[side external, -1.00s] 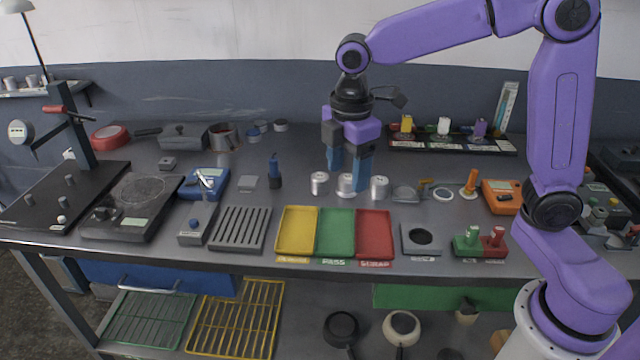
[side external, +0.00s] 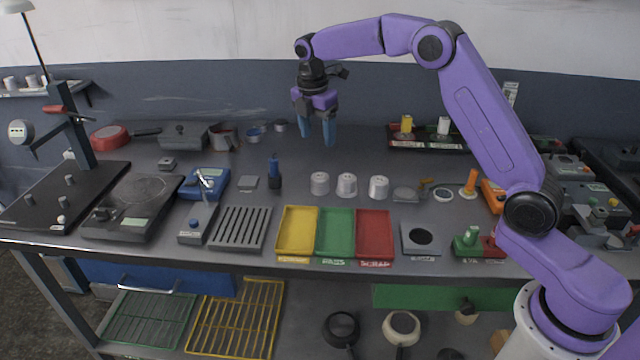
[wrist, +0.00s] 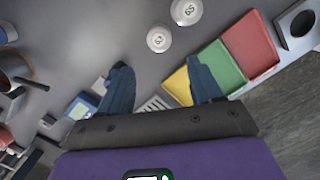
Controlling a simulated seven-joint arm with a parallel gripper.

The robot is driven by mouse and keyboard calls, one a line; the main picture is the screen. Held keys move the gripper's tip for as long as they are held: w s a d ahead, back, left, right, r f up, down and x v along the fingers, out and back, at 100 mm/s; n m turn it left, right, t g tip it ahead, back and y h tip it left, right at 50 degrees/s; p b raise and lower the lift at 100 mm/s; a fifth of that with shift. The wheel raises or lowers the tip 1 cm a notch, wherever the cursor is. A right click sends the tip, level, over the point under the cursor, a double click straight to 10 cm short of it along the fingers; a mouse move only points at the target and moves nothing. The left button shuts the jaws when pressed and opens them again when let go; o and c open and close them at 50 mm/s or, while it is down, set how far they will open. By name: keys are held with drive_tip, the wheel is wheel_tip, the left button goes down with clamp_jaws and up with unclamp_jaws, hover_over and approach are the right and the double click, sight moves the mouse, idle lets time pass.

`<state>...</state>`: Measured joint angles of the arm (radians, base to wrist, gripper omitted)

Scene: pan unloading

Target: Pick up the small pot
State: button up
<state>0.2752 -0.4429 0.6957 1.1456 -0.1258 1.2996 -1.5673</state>
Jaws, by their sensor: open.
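A small steel pot (side external: 223,138) with a brownish rim stands at the back left of the bench, right of a grey lidded pan (side external: 184,135). Smaller cups, a blue one (side external: 253,134) and a grey one (side external: 280,126), stand right of it. I cannot tell for certain which is the small pot. My gripper (side external: 317,140) is open and empty, held above the back of the bench, to the right of these vessels. Its two blue fingers also show in the wrist view (wrist: 158,80). A dark vessel (wrist: 10,72) shows at that view's left edge.
Several silver canisters (side external: 346,185) stand mid-bench, in front of my gripper. Yellow (side external: 297,232), green (side external: 336,233) and red (side external: 374,234) trays lie at the front. A blue-handled upright tool (side external: 274,172) stands left of the canisters. A red pan (side external: 108,136) sits far left.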

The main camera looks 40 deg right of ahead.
hover_over(320, 176)
wheel_tip(320, 176, down, 9)
drive_tip(key=shift+s+a+r, duration=0.1)
drive_tip(key=shift+s+r, duration=0.05)
drive_tip(key=shift+r, duration=0.05)
drive_tip(key=shift+w+f, duration=0.2)
drive_tip(key=shift+f, duration=2.7)
drive_tip(key=c, duration=0.8)
